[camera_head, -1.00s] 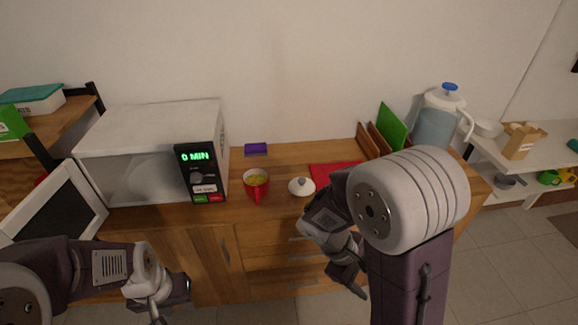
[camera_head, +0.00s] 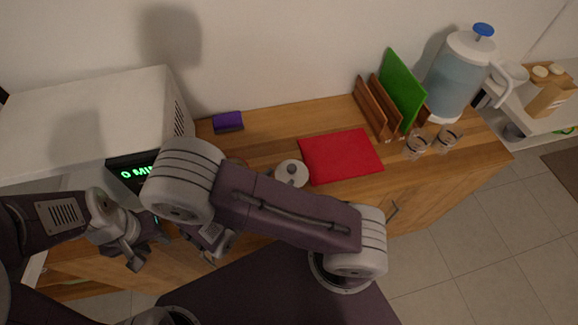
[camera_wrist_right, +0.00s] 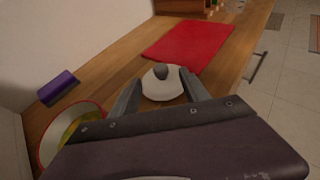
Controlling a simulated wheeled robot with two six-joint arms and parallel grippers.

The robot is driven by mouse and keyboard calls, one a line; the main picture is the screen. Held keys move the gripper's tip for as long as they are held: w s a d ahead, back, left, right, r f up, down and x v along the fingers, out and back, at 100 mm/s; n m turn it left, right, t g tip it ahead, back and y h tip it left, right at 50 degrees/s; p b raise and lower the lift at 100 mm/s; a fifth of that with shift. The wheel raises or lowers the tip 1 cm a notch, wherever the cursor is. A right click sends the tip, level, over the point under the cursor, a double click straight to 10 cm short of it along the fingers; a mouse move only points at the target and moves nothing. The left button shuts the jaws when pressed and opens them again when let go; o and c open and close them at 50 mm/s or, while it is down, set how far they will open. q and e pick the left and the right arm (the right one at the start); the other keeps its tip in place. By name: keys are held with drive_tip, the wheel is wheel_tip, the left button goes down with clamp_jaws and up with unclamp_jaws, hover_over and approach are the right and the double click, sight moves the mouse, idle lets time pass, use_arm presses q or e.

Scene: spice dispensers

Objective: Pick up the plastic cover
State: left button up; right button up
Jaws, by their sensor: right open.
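The plastic cover, seen as a small white dome lid with a grey knob (camera_head: 291,174), rests on the wooden counter left of the red mat. In the right wrist view the cover (camera_wrist_right: 162,88) lies ahead, between the two spread fingers in the picture. My right gripper (camera_wrist_right: 162,79) is open and empty; no contact with the cover shows. In the head view my right gripper (camera_head: 216,243) is left of and nearer than the cover, partly hidden by its arm. My left gripper (camera_head: 128,256) is at the lower left, in front of the microwave; its finger opening is unclear.
A purple sponge-like block (camera_head: 228,122) lies behind. The red mat (camera_head: 341,156), wooden rack (camera_head: 371,106) and two glasses (camera_head: 417,146) are to the right. The microwave (camera_head: 95,115) is left.

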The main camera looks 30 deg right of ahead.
sight(289, 171)
drive_tip(key=shift+s+a+r, duration=0.15)
drive_tip(key=shift+s+a, duration=0.15)
drive_tip(key=shift+s, duration=0.05)
drive_tip(key=x, duration=0.4)
drive_tip(key=shift+w+d, duration=0.1)
drive_tip(key=shift+w, duration=0.35)
drive_tip(key=shift+s+d+f, duration=0.1)
drive_tip(key=shift+d+f, duration=0.1)
drive_tip(key=shift+f, duration=0.05)
drive_tip(key=x, duration=0.5)
drive_tip(key=shift+f, duration=0.2)
drive_tip(key=shift+s+a+r, duration=0.1)
drive_tip(key=shift+s+a, duration=0.05)
drive_tip(key=c, duration=0.4)
clamp_jaws()
